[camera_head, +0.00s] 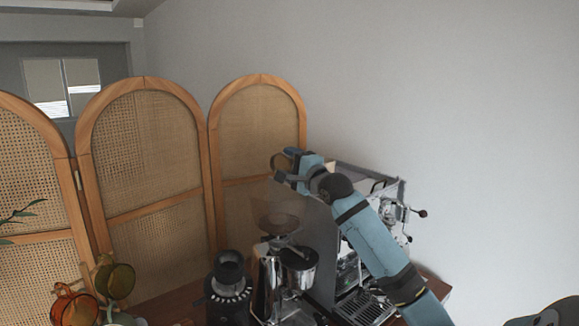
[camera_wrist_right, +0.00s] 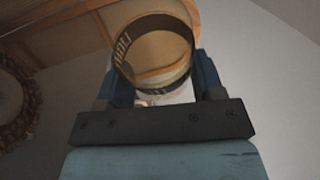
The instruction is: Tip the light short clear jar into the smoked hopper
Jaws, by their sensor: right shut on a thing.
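My right gripper (camera_head: 283,163) is raised above the grinder, with its arm coming in from the lower right. The smoked hopper (camera_head: 281,212) sits on top of the chrome grinder, below the gripper. My left gripper is out of view.
A chrome espresso machine (camera_head: 375,185) stands right behind my right arm. A black grinder (camera_head: 229,275) stands left of the chrome grinder (camera_head: 290,275). Orange and green cups (camera_head: 75,305) are at the lower left. A cane folding screen (camera_head: 150,170) stands behind the cart.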

